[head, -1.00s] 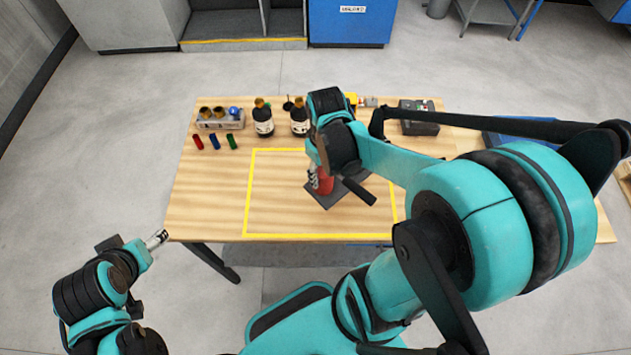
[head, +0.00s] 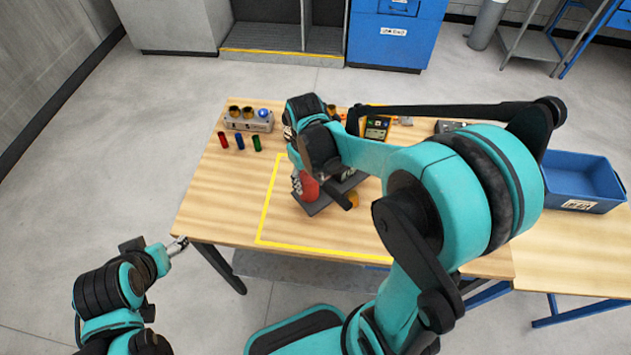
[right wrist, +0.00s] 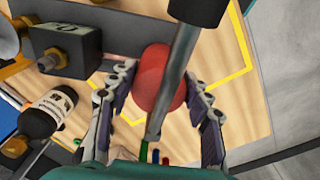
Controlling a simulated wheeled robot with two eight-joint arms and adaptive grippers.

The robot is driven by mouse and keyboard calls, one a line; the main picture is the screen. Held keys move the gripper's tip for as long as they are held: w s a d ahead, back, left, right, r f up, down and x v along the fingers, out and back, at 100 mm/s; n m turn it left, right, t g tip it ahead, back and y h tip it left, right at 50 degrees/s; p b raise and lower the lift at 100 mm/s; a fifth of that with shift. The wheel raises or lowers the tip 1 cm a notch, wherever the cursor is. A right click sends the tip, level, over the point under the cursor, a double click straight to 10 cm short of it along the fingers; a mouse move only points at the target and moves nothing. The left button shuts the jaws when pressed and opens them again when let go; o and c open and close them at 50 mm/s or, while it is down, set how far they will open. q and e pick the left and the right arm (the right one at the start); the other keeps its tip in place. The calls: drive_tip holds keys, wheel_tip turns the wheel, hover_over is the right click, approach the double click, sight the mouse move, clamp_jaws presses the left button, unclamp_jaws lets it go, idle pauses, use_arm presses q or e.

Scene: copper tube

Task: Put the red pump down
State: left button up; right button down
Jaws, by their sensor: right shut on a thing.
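The red pump (head: 308,187) shows in the head view over the left part of the yellow-outlined area, with a dark grey plate (head: 318,207) at its foot. My right gripper (head: 297,178) is shut on it, and my right arm hides part of it. In the right wrist view the pump's rounded red body (right wrist: 150,78) sits between the two fingers, with a grey metal rod crossing in front. I cannot tell whether the plate touches the table. My left gripper (head: 178,246) is off the table's front left corner and looks empty; its opening is too small to judge.
The wooden table (head: 215,205) carries a grey block with brass and blue tops (head: 249,121) and red, blue and green cylinders (head: 239,142) at the back left. A blue bin (head: 582,182) stands at the right. The front of the yellow-outlined area is clear.

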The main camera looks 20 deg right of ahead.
drive_tip(key=shift+f+b, duration=1.65)
drive_tip(key=shift+f, duration=0.45)
drive_tip(key=shift+s+r, duration=0.1)
drive_tip(key=c, duration=0.7)
unclamp_jaws()
wheel_tip(320, 180, up, 11)
drive_tip(key=p, duration=0.4)
drive_tip(key=shift+a+r, duration=0.1)
drive_tip(key=shift+s+r, duration=0.1)
drive_tip(key=shift+r, duration=0.4)
drive_tip(key=s+a+r+m+t, duration=0.1)
drive_tip(key=s+m+t, duration=0.1)
drive_tip(key=s+t, duration=0.5)
drive_tip(key=shift+s+r+m, duration=0.3)
drive_tip(key=shift+s+m, duration=0.1)
drive_tip(key=shift+s, duration=0.65)
